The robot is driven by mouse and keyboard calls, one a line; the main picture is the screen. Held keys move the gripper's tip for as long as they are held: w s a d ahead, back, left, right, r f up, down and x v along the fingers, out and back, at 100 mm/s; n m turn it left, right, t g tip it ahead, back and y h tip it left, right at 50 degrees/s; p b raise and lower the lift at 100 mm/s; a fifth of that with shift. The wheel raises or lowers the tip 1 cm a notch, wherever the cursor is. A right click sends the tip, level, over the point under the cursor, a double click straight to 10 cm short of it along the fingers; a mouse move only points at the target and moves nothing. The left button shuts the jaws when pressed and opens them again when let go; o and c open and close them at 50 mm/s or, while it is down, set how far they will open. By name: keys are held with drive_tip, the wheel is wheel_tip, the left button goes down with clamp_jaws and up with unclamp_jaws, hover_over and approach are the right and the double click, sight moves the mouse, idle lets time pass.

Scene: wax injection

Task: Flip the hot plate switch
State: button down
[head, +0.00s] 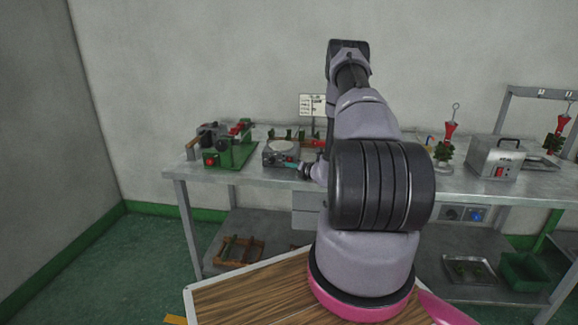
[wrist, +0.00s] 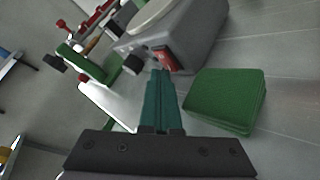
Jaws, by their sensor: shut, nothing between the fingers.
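The hot plate (head: 280,147) is a small grey box with a round pale top, standing on the metal bench. In the wrist view the hot plate (wrist: 197,38) fills the top middle. Its red switch (wrist: 166,57) is on the front face, beside a black knob (wrist: 133,63). My gripper (wrist: 160,76) has teal fingers, shut together and empty, with the tips just in front of the red switch. I cannot tell whether they touch it. In the head view my gripper (head: 291,164) is at the hot plate's front.
A green pad stack (wrist: 225,98) lies right of my fingers in the wrist view. A green machine (head: 228,148) stands left of the hot plate on the bench (head: 240,174). A grey box device (head: 495,158) and red-topped stands are to the right. My arm hides the bench middle.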

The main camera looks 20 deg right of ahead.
idle(0.5)
drive_tip(key=shift+s+a, duration=0.35)
drive_tip(key=shift+s, duration=0.15)
drive_tip(key=shift+s+a+r, duration=0.2)
drive_tip(key=shift+s+a, duration=0.5)
drive_tip(key=shift+s, duration=0.35)
drive_tip(key=shift+s+a+r, duration=0.15)
drive_tip(key=shift+s+a, duration=0.5)
drive_tip(key=shift+s, duration=0.35)
